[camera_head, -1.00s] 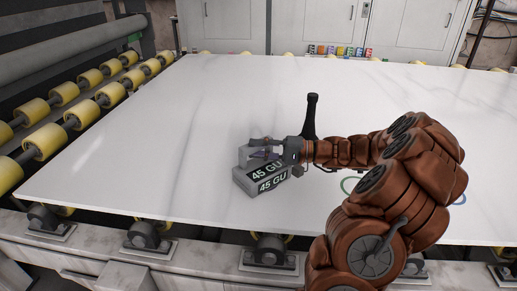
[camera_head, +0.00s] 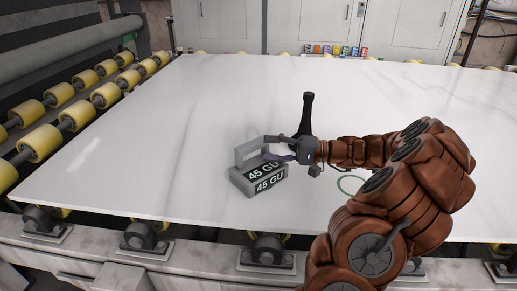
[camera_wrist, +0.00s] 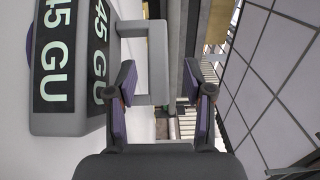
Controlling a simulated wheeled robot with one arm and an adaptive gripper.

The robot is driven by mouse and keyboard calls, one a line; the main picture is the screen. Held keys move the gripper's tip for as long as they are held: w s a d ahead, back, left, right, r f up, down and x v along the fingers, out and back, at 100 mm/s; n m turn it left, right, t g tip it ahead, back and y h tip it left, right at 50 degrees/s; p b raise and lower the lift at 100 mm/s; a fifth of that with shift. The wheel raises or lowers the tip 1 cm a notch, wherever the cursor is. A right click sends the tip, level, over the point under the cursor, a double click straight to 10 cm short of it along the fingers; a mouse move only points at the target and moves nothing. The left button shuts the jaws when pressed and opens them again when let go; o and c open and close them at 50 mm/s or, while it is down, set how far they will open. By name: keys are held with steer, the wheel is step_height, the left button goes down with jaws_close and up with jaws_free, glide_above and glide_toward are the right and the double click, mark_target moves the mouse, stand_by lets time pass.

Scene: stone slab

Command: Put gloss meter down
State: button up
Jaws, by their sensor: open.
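The gloss meter (camera_head: 240,182) is a grey box with dark panels reading "45 GU" and a grey loop handle (camera_head: 243,150) on top. It rests on the white stone slab (camera_head: 170,150) near the slab's front edge. My gripper (camera_head: 269,148) is open at the right side of the handle, its purple-padded fingers spread. In the wrist view the gloss meter (camera_wrist: 75,125) fills the left side, and the handle (camera_wrist: 158,60) reaches toward and partly behind the left finger of my gripper (camera_wrist: 160,100). I cannot tell whether a finger touches the handle.
Rollers (camera_head: 75,115) with yellow wheels line the left side, and the roller frame (camera_head: 200,255) runs along the front. Small coloured items (camera_head: 335,50) stand beyond the slab. A green ring mark (camera_head: 352,184) shows beside my arm. The slab's left and back are clear.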

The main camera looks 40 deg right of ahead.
steer(key=v, duration=0.7)
steer(key=r+n+g, duration=0.1)
steer(key=n+g, duration=0.2)
steer(key=g, duration=0.3)
glide_above(250, 185)
steer(key=shift+r+y, duration=0.1)
steer(key=shift+y, duration=0.2)
steer(key=s+a+f+n+g+h, duration=0.2)
steer(key=s+a+g+h, duration=0.15)
steer(key=s+a, duration=0.4)
steer(key=s+a+f+n+g+h, duration=0.2)
steer(key=s+a+g, duration=0.3)
steer(key=a, duration=0.5)
steer(key=s+d+f+h, duration=0.2)
steer(key=s+h, duration=0.2)
steer(key=s, duration=0.3)
steer(key=s+d+f+n+h, duration=0.1)
steer(key=s+d+f+h, duration=0.1)
steer(key=s+h, duration=0.3)
steer(key=shift+s+f, duration=0.85)
steer(key=shift+s, duration=0.05)
steer(key=shift+d, duration=0.1)
